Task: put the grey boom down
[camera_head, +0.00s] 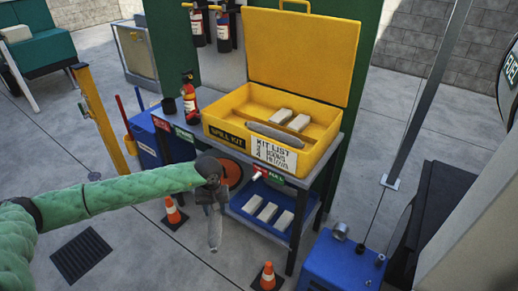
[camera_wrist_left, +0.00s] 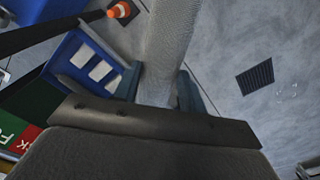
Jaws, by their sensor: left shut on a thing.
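My left gripper (camera_head: 213,203) is shut on a grey boom (camera_head: 215,232), which hangs roughly upright below it, in front of the table. In the left wrist view the grey boom (camera_wrist_left: 172,45) runs away between the two fingers. A second grey boom (camera_head: 270,134) lies in the open yellow spill kit box (camera_head: 235,144), along its front, beside white pads (camera_head: 289,119). My right gripper is not in view.
A blue tray (camera_head: 283,232) with several white pads sits on the shelf below the table. Orange cones (camera_head: 172,211) (camera_head: 267,276) stand on the floor. A red extinguisher (camera_head: 190,99) stands left of the box. A blue unit (camera_head: 340,262) is at lower right. A dark floor grate (camera_head: 81,255) lies left.

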